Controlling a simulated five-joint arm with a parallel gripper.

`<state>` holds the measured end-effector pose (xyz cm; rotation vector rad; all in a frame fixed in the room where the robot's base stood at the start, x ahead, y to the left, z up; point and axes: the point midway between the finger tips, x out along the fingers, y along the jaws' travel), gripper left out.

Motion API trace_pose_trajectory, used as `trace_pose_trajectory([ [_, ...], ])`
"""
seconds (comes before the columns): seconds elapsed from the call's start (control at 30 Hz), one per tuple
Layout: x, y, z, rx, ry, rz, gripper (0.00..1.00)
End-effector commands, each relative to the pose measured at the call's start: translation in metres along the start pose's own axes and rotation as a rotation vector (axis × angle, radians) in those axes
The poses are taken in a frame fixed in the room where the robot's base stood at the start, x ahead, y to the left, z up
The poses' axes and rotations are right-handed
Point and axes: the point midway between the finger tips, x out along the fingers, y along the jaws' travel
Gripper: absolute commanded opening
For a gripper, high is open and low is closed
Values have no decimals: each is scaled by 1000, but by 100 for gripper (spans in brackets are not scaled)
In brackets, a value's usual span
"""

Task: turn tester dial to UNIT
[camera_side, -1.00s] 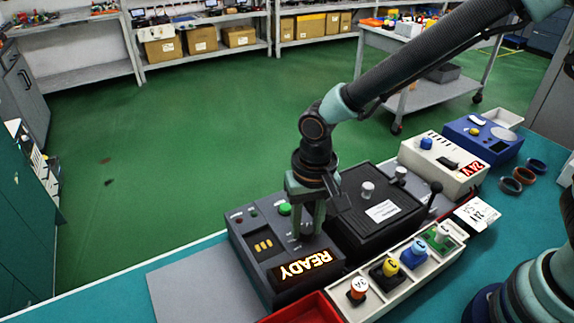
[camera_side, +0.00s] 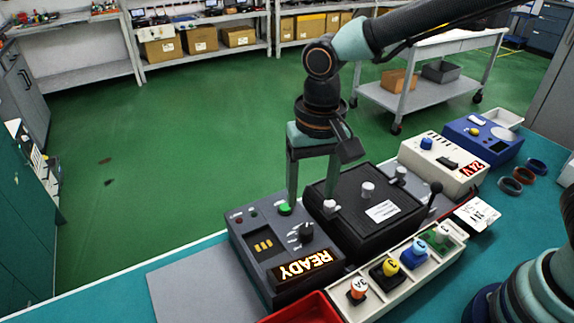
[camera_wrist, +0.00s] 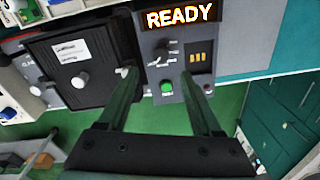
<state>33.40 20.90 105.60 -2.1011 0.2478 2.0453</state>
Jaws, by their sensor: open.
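The tester is a dark grey box with a lit READY display (camera_side: 306,265), standing at the bench's back edge. Its black dial (camera_side: 306,232) sits on the top face behind the display, with small white markings too small to read. The dial also shows in the wrist view (camera_wrist: 164,51), between the fingers and ahead of them. My gripper (camera_side: 311,203) is open and empty, above and behind the dial and apart from it. One finger is near the green button (camera_side: 285,209), the other near the black box's knob. The dial's setting cannot be read.
A black box (camera_side: 345,225) with light knobs stands right beside the tester. A white tray (camera_side: 398,290) with several coloured pieces is in front, beside a red bin (camera_side: 310,310). A cream 24V unit (camera_side: 440,165) and a blue unit (camera_side: 482,138) stand farther right.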

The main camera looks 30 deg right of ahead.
Motion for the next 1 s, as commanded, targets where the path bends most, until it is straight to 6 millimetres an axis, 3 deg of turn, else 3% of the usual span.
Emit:
trace_pose_trajectory([
  [0.1, -19, 0, -1, 1, 2, -3, 66],
  [0.23, -29, 0, 0, 1, 1, -1, 66],
  [0.7, -36, 4, -2, -2, 5, -5, 66],
  [0.87, -52, 33, -12, -26, 52, -42, 66],
  [1.0, -72, 79, -21, -74, 138, -83, 66],
])
